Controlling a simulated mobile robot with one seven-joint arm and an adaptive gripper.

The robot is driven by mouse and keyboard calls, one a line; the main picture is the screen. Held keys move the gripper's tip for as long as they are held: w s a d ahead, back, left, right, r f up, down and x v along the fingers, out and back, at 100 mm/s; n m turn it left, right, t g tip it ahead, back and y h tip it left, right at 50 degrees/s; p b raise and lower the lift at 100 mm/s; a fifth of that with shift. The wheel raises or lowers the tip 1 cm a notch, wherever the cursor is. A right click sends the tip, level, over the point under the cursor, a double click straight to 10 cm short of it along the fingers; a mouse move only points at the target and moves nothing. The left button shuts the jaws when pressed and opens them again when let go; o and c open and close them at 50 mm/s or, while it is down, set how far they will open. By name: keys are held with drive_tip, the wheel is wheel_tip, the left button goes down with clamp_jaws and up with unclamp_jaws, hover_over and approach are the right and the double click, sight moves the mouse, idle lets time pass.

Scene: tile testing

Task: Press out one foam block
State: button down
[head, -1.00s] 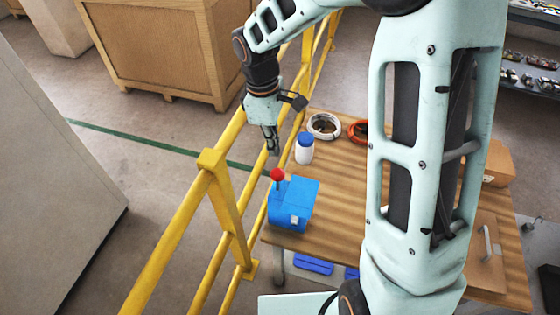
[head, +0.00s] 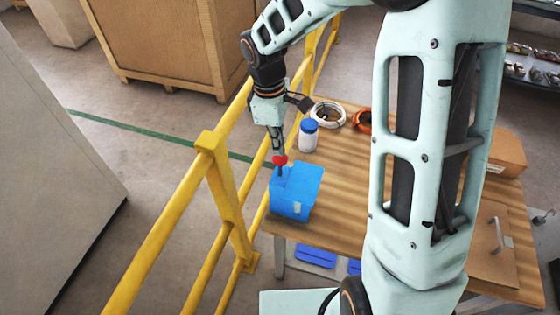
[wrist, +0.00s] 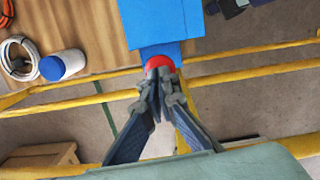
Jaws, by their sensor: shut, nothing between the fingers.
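The blue dispenser box (head: 298,190) stands at the near left corner of the wooden table; in the wrist view its blue top (wrist: 160,22) is at the top centre. A red knob (head: 280,160) on a short dark stem rises at its left rear; it also shows in the wrist view (wrist: 159,62). My gripper (head: 278,152) is shut and empty, pointing down with its fingertips at the knob, seemingly touching it. The fingertips partly cover the knob. A small pale patch (head: 297,208) shows on the box's near face; I cannot tell whether it is a foam block.
A white bottle with a blue cap (head: 308,135) stands just behind the box. A white cable coil (head: 328,114) and an orange coil (head: 363,121) lie farther back. A yellow railing (head: 225,185) runs close along the left. Bare table (head: 345,190) lies right of the box.

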drive_tip(key=shift+f, duration=0.25)
wheel_tip(320, 180, down, 7)
drive_tip(key=b, duration=0.4)
drive_tip(key=shift+r+b, duration=0.2)
drive_tip(key=shift+b, duration=0.15)
drive_tip(key=shift+a+r+p, duration=0.15)
drive_tip(key=shift+r+p, duration=0.15)
drive_tip(key=shift+w+a+r, duration=0.2)
drive_tip(key=shift+a, duration=0.45)
drive_tip(key=shift+w+a+r, duration=0.15)
drive_tip(key=shift+w+a, duration=0.05)
drive_tip(key=shift+a, duration=0.4)
wheel_tip(320, 180, up, 12)
hover_over(277, 161)
drive_tip(key=w+a, duration=0.3)
drive_tip(key=a, duration=0.1)
drive_tip(key=shift+s+d, duration=0.2)
drive_tip(key=shift+s, duration=0.05)
drive_tip(key=shift+w+p, duration=0.1)
drive_tip(key=shift+p, duration=0.2)
